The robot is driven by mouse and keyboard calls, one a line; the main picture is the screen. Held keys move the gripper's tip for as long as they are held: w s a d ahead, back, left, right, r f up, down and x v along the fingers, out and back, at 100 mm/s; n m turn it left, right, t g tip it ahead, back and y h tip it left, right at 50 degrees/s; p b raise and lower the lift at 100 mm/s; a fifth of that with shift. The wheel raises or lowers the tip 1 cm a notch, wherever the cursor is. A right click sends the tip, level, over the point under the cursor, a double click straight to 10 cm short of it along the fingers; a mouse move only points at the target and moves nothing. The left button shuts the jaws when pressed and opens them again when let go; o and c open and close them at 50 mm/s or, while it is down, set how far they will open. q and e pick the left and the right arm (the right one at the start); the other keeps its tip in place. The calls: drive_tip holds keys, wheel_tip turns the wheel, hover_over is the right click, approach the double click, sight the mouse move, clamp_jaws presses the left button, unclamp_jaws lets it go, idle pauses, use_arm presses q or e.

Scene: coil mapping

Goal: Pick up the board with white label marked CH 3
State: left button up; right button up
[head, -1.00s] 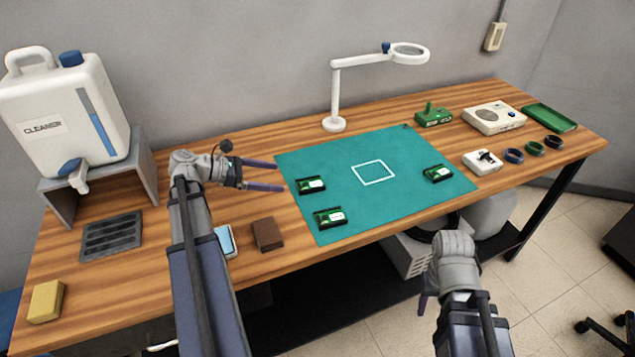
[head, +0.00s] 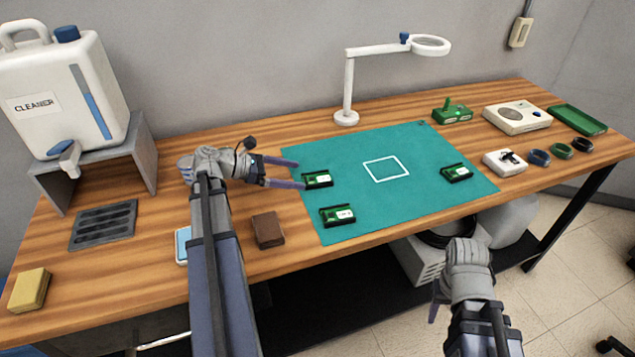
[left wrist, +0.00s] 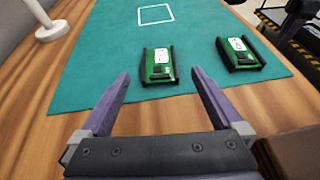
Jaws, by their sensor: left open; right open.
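Three green boards with black edges and white labels lie on a teal mat (head: 395,205): one at the mat's left (head: 317,179), one at the front left (head: 337,215), one at the right (head: 457,173). The label writing is too small to read. My left gripper (head: 300,175) is open at the mat's left edge, its fingertips close to the left board. In the left wrist view that board (left wrist: 158,66) lies just ahead between the open fingers, and the front-left board (left wrist: 239,53) lies to the right. My right gripper (head: 435,303) is low, in front of the table, mostly hidden by its wrist.
A white outlined square (head: 386,169) on the mat is empty. A magnifier lamp (head: 346,117) stands behind the mat. A brown block (head: 268,230) lies near my left arm. A cleaner jug (head: 62,95) stands at far left; a white device (head: 517,116) and rings are at right.

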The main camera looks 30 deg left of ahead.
sight(310, 179)
use_arm(q)
drive_tip(key=shift+f+b+x, duration=0.15)
drive_tip(key=shift+b+x, duration=0.5)
drive_tip(key=shift+x, duration=0.55)
drive_tip(key=shift+f+b+x, duration=0.2)
drive_tip(key=shift+b+x, duration=0.4)
drive_tip(key=shift+x, duration=0.55)
drive_tip(key=shift+w, duration=0.1)
drive_tip(key=c, duration=1.4)
drive_tip(key=shift+o, duration=0.2)
drive_tip(key=shift+r, duration=0.15)
wheel_tip(310, 179, up, 10)
drive_tip(key=p, duration=1)
